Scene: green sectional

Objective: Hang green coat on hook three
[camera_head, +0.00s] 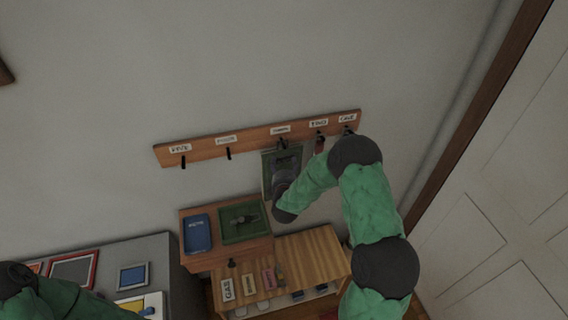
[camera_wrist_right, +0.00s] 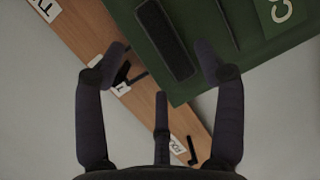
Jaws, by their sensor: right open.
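The green coat (camera_head: 268,177) is a flat green panel with a dark strip and a pale label. In the head view it is upright against the wall below the middle of the rack (camera_head: 217,145). The middle hook (camera_wrist_right: 124,73), under a label partly reading "T", is at the coat's edge in the right wrist view (camera_wrist_right: 215,35). I cannot tell whether a loop is over the hook. My right gripper (camera_wrist_right: 158,58) is open, its fingers apart around the hook and coat edge; in the head view it (camera_head: 288,166) is in front of the coat. My left gripper is out of view.
Below are a wooden box with a blue item (camera_head: 198,234) and green item (camera_head: 243,222), and a slatted bench (camera_head: 310,255). A grey surface (camera_head: 150,255) is left; a white door (camera_head: 500,220) is right.

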